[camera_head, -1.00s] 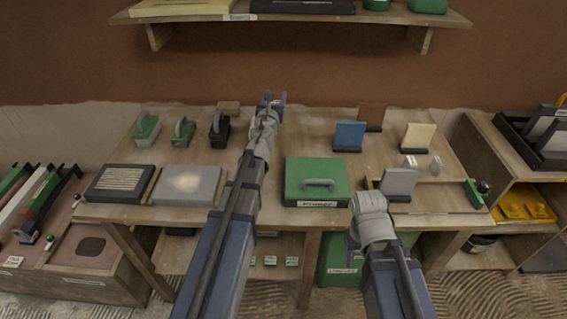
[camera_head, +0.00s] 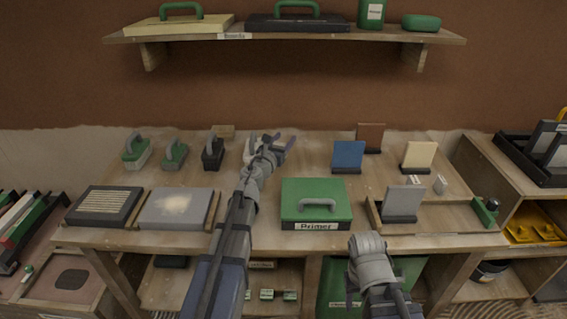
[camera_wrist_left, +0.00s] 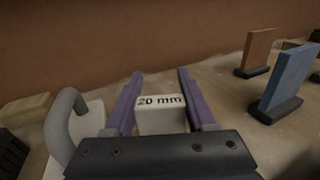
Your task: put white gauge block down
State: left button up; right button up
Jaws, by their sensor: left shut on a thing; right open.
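The white gauge block (camera_wrist_left: 162,116), marked "20 mm", sits between the two purple fingers of my left gripper (camera_wrist_left: 160,100) in the left wrist view. My left gripper (camera_head: 273,146) is shut on it, over the back middle of the workbench (camera_head: 310,160). The block cannot be made out in the head view. Whether it touches the bench is unclear. My right arm ends at the front edge, right of the green Primer box (camera_head: 316,203); its fingers are hidden.
A pale float with a grey handle (camera_wrist_left: 66,115) stands close to the left gripper's left. Upright blue (camera_head: 348,156) and brown (camera_head: 370,137) panels stand to its right. A grey panel (camera_head: 404,202) stands front right. Bare bench lies between the gripper and the blue panel.

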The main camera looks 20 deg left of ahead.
pick_arm(q)
jog(key=shift+f+b, duration=1.95)
jog(key=shift+f, duration=0.5)
jog(key=shift+f, duration=0.1)
jog(key=shift+f, duration=0.15)
jog(key=o, duration=1)
jog(key=shift+o, duration=0.2)
